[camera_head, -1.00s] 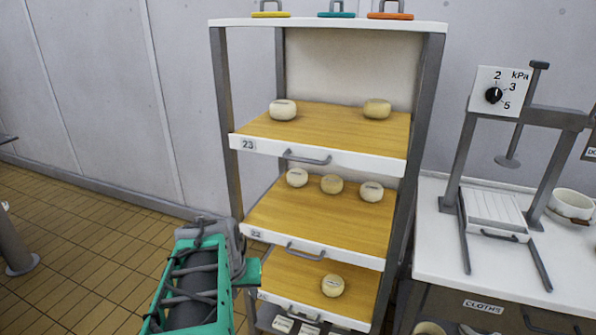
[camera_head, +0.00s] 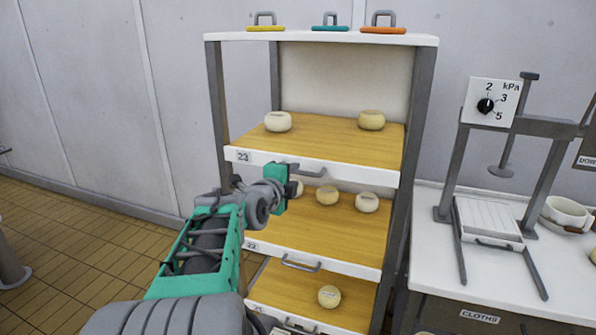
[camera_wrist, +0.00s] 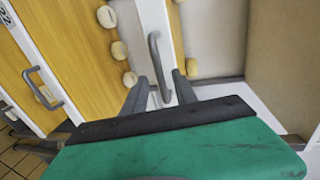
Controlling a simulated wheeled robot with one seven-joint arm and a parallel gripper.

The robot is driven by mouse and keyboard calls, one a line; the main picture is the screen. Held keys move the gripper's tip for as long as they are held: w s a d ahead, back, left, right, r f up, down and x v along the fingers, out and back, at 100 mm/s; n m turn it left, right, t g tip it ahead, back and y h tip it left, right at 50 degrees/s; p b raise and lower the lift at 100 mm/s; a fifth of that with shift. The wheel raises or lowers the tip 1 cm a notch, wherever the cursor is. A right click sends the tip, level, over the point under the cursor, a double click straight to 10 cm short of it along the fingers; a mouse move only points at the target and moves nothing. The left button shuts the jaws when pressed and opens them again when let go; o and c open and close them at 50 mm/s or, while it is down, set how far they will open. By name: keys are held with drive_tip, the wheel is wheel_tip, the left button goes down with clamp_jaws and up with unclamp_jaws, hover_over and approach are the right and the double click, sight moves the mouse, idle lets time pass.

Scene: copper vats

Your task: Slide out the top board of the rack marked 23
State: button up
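The top board (camera_head: 330,140) of the rack is wooden with a white front edge marked 23 (camera_head: 243,156). Two pale round cheeses (camera_head: 278,122) (camera_head: 371,120) sit on it. Its grey bar handle (camera_head: 310,172) is on the front edge. My gripper (camera_head: 291,172) is at the left end of this handle. In the wrist view, my gripper (camera_wrist: 160,78) is open, with one finger on each side of the handle (camera_wrist: 154,50). The fingers look apart from the bar; contact is unclear.
A second board (camera_head: 310,225) with several cheeses and its own handle (camera_head: 301,264) sits below, and a lower board (camera_head: 280,290) below that. Coloured handled weights (camera_head: 331,22) stand on the rack's top. A press (camera_head: 490,215) stands on a white counter at right. Floor (camera_head: 80,250) is clear at left.

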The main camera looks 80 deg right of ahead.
sight(297, 173)
drive_tip(key=x, duration=0.5)
drive_tip(key=shift+p, duration=0.4)
drive_tip(key=shift+a, duration=0.1)
drive_tip(key=shift+c, duration=0.4)
clamp_jaws()
idle(0.4)
